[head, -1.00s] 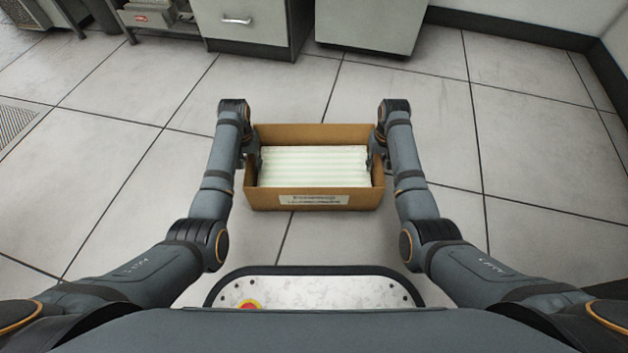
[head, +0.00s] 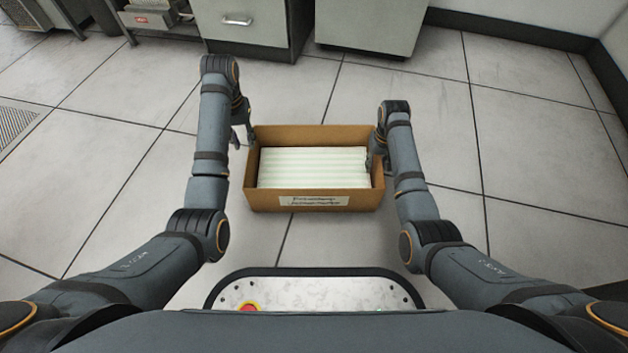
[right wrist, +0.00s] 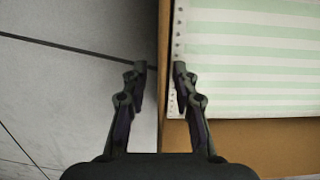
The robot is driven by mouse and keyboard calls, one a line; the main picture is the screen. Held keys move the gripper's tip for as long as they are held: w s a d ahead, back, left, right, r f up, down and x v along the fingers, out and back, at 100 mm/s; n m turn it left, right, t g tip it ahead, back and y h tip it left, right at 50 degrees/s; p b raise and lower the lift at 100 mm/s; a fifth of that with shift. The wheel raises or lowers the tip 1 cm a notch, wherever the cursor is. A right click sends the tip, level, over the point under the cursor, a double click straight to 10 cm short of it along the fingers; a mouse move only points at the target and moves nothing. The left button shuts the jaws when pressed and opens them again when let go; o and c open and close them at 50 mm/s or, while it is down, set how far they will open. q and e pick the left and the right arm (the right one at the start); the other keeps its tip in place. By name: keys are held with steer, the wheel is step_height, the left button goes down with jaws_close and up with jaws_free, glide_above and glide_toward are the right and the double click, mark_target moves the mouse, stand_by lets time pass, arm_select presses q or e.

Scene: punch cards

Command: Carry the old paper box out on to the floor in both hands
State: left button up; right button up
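The old paper box (head: 315,200) is an open brown carton with a white label on its near side. It stands upright on the floor tiles in front of me, filled with pale green-and-white striped paper (head: 312,167). My left gripper (head: 243,140) is outside the box's left wall, apart from it, empty with its fingers spread. My right gripper (head: 372,155) is at the right wall. In the right wrist view its fingers (right wrist: 160,68) straddle the cardboard wall (right wrist: 164,100), one outside and one inside over the paper, with a gap visible beside the wall.
Grey cabinets (head: 368,30) and a low shelf unit (head: 150,20) stand along the back. A floor grate (head: 15,125) lies at the far left. Tiled floor is clear on both sides of the box. My own base is at the near edge.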

step_height(320, 180, up, 12)
stand_by(0.5)
stand_by(0.3)
